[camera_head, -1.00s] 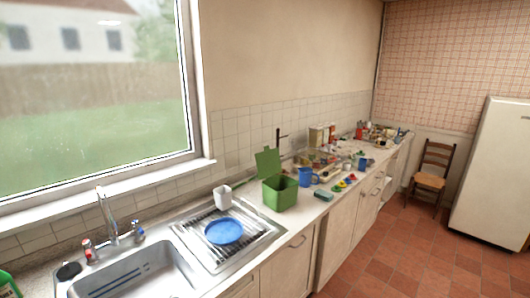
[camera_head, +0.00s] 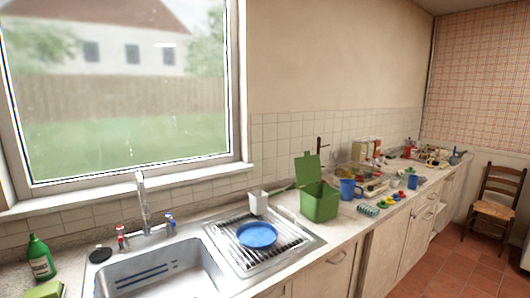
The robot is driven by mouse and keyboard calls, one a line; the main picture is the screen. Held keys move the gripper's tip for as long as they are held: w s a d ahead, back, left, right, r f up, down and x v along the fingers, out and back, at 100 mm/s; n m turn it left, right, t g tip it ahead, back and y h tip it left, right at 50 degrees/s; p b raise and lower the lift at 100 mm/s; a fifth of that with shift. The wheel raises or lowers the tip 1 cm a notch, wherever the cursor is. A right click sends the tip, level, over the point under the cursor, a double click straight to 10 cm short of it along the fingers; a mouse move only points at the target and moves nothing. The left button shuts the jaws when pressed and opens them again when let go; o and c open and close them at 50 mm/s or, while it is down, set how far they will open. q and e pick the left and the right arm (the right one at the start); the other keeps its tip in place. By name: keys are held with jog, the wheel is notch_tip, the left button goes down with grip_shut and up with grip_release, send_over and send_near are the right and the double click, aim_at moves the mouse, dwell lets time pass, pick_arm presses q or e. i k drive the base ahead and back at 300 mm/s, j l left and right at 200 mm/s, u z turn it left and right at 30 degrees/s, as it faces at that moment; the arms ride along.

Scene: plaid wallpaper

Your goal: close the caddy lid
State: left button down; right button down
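The green caddy (camera_head: 320,203) stands on the counter just right of the drainer. Its green lid (camera_head: 308,168) is raised, standing up at the back left of the box. The caddy's top is open; I cannot make out its inside. Neither of my grippers shows in the head view.
A blue plate (camera_head: 257,235) lies on the ribbed drainer (camera_head: 295,245), with a white cup (camera_head: 258,203) behind it. The sink (camera_head: 160,275) is at the front left. A blue mug (camera_head: 347,189) and several small items crowd the counter right of the caddy. A chair (camera_head: 494,204) stands at the far right.

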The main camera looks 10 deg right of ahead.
aim_at(307, 168)
jog(key=l+u, duration=0.35)
jog(key=l, duration=0.35)
jog(key=l+u, duration=0.4)
jog(key=l, duration=0.3)
jog(key=k+l+u, duration=0.1)
jog(key=l+u, duration=0.25)
jog(key=l, duration=0.3)
